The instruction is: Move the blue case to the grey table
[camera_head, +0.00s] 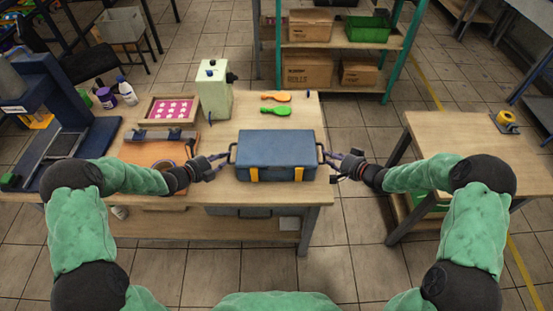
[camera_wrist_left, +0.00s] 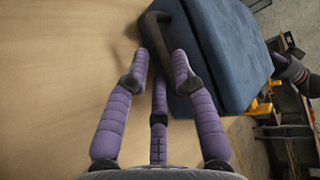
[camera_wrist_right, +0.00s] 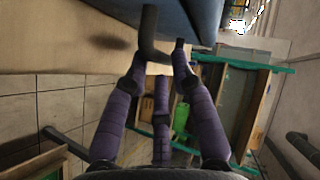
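The blue case (camera_head: 276,155), with two yellow latches and a black handle at each end, sits upright near the front right of a wooden-topped table (camera_head: 222,193). My left gripper (camera_head: 222,160) is at its left handle; in the left wrist view the handle (camera_wrist_left: 157,35) lies between spread fingertips. My right gripper (camera_head: 333,160) is at the right handle; in the right wrist view the handle (camera_wrist_right: 149,38) lies between fingertips standing apart. A wooden-topped table (camera_head: 465,142) with grey legs stands at right, and a grey-topped one (camera_head: 525,18) at far right; I cannot tell which is the grey table.
A blue press (camera_head: 62,140) is at left. A yellow tape roll (camera_head: 506,118) lies on the right table. Tiled floor separates the two wooden-topped tables.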

